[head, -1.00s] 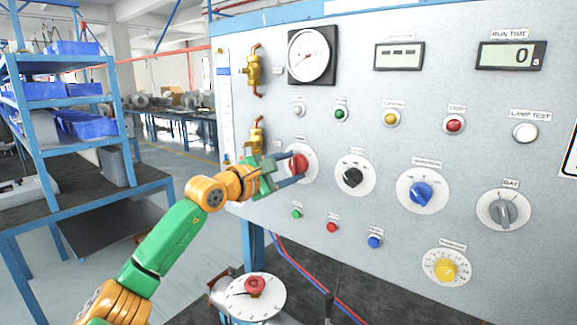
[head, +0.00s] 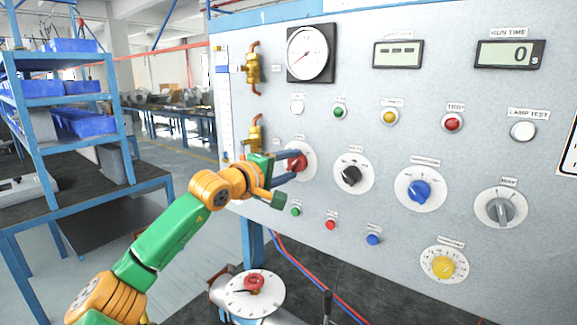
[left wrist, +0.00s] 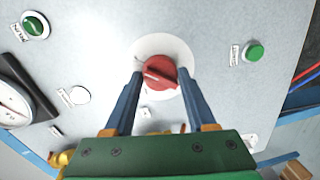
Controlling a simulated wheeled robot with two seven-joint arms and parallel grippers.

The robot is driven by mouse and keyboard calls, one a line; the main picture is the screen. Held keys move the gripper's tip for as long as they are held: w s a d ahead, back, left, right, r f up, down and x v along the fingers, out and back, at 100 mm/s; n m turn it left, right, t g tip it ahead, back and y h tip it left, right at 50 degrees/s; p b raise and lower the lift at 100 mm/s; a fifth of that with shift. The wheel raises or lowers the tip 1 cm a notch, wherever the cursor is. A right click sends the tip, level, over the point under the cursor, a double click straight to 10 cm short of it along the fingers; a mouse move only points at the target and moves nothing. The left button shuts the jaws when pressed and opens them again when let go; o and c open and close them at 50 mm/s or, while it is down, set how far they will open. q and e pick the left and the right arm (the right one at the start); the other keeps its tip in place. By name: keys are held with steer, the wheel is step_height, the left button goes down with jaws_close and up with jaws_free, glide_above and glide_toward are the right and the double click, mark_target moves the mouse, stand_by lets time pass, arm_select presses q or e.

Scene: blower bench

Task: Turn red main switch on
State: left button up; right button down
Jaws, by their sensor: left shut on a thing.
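The red main switch (head: 297,163) is a red knob on a round white plate at the left part of the grey panel (head: 330,110). My left gripper (head: 292,168) is at this knob, with its two blue fingers on either side of it. In the left wrist view the red knob (left wrist: 160,72) sits between the fingertips (left wrist: 160,80), and its ridge lies at a slant to them. The gripper is shut on the knob. My right gripper is not in view.
A black knob (head: 352,174), a blue knob (head: 419,190) and a grey knob (head: 499,209) are to the right. Brass valves (head: 253,68) are at the panel's left edge. Small buttons sit below the switch. A red knob on a white dial (head: 254,284) stands below the panel.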

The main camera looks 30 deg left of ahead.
arm_select(q)
steer(key=shift+r+m, duration=0.3)
steer(key=shift+m, duration=0.3)
steer(key=o, duration=1.4)
steer(key=shift+c, duration=0.2)
steer(key=shift+w+f, duration=0.2)
steer(key=shift+f, duration=0.1)
steer(key=shift+s+a+f+b, duration=0.1)
steer(key=shift+s+a+b, duration=0.05)
steer(key=shift+s+b, duration=0.2)
steer(key=s+b, duration=0.3)
steer(key=s, duration=0.3)
steer(key=shift+s+a+r+b, duration=0.2)
steer(key=shift+a+r+b, duration=0.15)
steer(key=shift+a+r, duration=0.1)
steer(key=shift+w, duration=0.1)
